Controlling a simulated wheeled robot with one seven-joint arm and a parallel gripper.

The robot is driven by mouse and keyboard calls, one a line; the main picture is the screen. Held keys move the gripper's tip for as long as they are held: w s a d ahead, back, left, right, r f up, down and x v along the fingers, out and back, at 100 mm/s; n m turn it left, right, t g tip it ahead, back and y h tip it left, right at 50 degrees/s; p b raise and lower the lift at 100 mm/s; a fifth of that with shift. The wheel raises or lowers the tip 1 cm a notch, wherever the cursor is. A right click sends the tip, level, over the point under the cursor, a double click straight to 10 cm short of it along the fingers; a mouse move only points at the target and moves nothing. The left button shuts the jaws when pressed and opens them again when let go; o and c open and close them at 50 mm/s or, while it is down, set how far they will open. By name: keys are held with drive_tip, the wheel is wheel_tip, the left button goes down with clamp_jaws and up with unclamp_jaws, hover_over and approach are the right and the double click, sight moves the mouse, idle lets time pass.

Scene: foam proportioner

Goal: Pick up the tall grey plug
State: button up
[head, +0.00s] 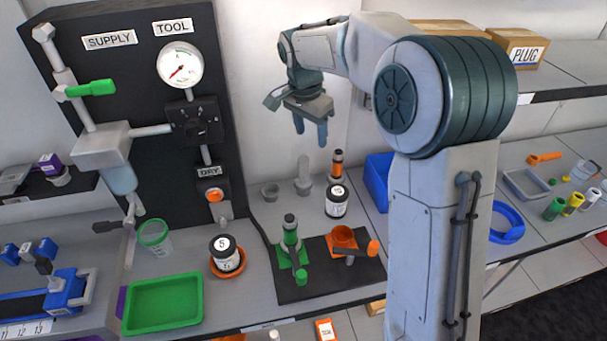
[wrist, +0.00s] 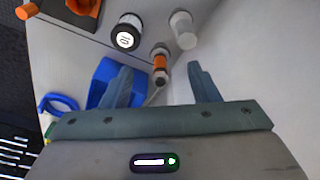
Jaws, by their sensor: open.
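The tall grey plug (head: 303,172) stands upright on the counter near the back wall, on a wider base. In the wrist view it shows as a pale grey cylinder (wrist: 184,32) near the top, beyond the fingertips. My gripper (head: 310,134) is open and empty, pointing down in the air above the back of the counter, apart from the plug. In the wrist view the open fingers (wrist: 158,70) spread on either side of an orange and black cylinder, which stands lower down.
A blue bin (head: 379,180) is further right. The black panel (head: 135,110) rises at left.

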drive_tip(key=m, duration=0.2)
approach(303, 159)
drive_tip(key=f+p, duration=0.1)
drive_tip(key=f, duration=0.3)
drive_tip(key=d+f+p, duration=0.1)
drive_tip(key=f, duration=0.3)
drive_tip(key=w+f, duration=0.1)
drive_tip(key=f, duration=0.3)
drive_tip(key=shift+d+f+p, duration=0.15)
drive_tip(key=shift+d+p, duration=0.05)
drive_tip(key=shift+p, duration=0.2)
clamp_jaws()
